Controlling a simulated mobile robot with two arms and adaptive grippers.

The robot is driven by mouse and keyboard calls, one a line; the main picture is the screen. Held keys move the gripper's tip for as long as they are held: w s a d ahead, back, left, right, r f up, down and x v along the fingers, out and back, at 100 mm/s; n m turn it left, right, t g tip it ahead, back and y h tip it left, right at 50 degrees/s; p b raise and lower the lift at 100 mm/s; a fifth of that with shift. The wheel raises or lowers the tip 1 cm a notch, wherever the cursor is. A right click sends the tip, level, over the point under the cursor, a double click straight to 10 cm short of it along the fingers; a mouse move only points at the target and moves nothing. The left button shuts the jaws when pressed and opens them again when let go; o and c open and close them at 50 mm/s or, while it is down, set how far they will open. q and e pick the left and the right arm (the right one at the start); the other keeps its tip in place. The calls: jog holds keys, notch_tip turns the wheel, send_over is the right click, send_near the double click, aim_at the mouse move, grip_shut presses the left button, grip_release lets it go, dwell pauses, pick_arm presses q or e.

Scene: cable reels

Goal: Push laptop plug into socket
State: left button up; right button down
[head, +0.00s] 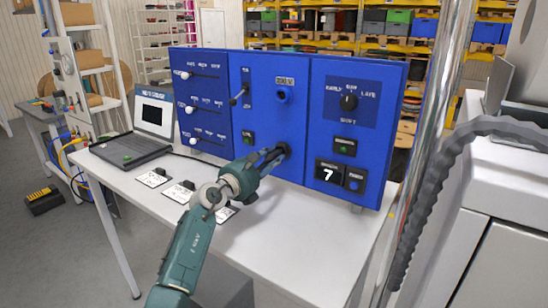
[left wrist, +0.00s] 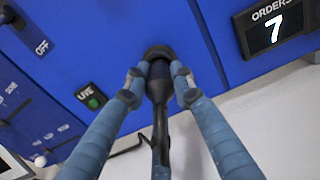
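The black laptop plug (left wrist: 158,88) is between the fingers of my left gripper (left wrist: 159,72), which look closed on its sides. The plug points at the blue panel, and its front end meets a dark round socket (left wrist: 158,52). I cannot tell how deep it sits. In the head view my left gripper (head: 276,154) is at the panel's lower middle, hiding most of the plug. The laptop (head: 140,128) stands open on the left of the white table, its screen lit. My right gripper is not in view.
Labelled cards (head: 179,191) lie on the white table (head: 320,262). A shiny pole (head: 437,120) rises at right.

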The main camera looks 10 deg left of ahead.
aim_at(264, 163)
pick_arm(q)
grip_shut()
jog(key=shift+s+a+p, duration=0.1)
jog(key=shift+s+p, duration=0.05)
jog(key=shift+p, duration=0.15)
jog(key=shift+p+v, duration=0.5)
jog(key=shift+v, duration=0.25)
jog(key=shift+s+a, duration=0.15)
jog(key=shift+s, duration=0.15)
jog(key=shift+s+p, duration=0.2)
jog(key=shift+p, duration=0.2)
jog(key=shift+s+a, duration=0.1)
jog(key=shift+s+a+p, duration=0.1)
jog(key=shift+s+p, duration=0.15)
jog(key=shift+p, duration=0.05)
jog(key=shift+s+a, duration=0.1)
jog(key=shift+s, duration=0.2)
